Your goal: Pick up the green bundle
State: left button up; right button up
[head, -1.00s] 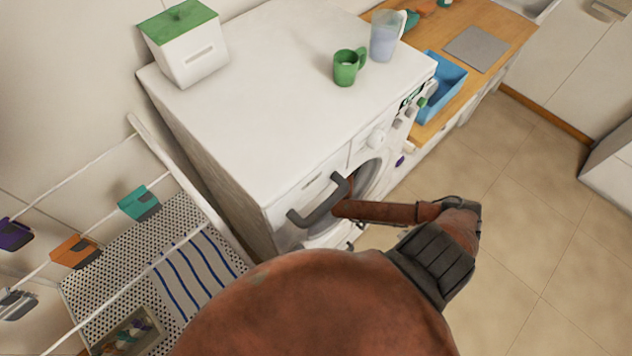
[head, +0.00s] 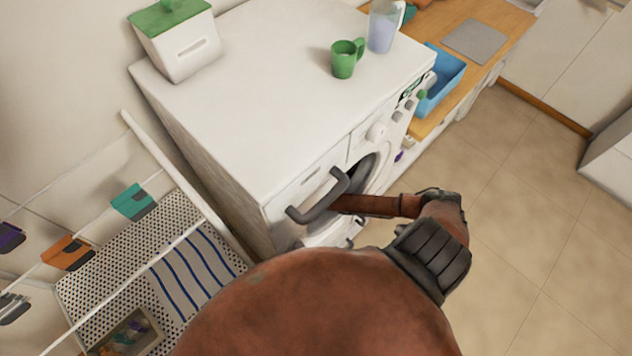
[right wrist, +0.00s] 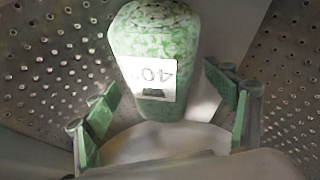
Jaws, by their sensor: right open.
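The green bundle (right wrist: 165,35) is a speckled green and white roll with a white tag (right wrist: 150,78) reading 40, upside down. It lies inside the perforated metal drum. My right gripper (right wrist: 160,95) is open, its green-padded fingers on either side of the bundle's near end. I cannot tell whether they touch it. In the head view, my right arm reaches to the round door opening (head: 362,178) of the white washing machine (head: 270,75). The bundle and right gripper are hidden there. My left gripper is not in view.
Perforated drum walls (right wrist: 45,75) lie close on both sides of the gripper. A green mug (head: 343,62), a clear jug (head: 382,28) and a green-lidded box (head: 180,45) stand on the machine. A drying rack (head: 160,165) stands at left. The floor at right is clear.

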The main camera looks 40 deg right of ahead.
jog(key=shift+f, duration=0.25)
jog(key=shift+c, duration=0.2)
dwell(0.4)
jog(key=shift+s, duration=0.1)
jog(key=c, duration=1.4)
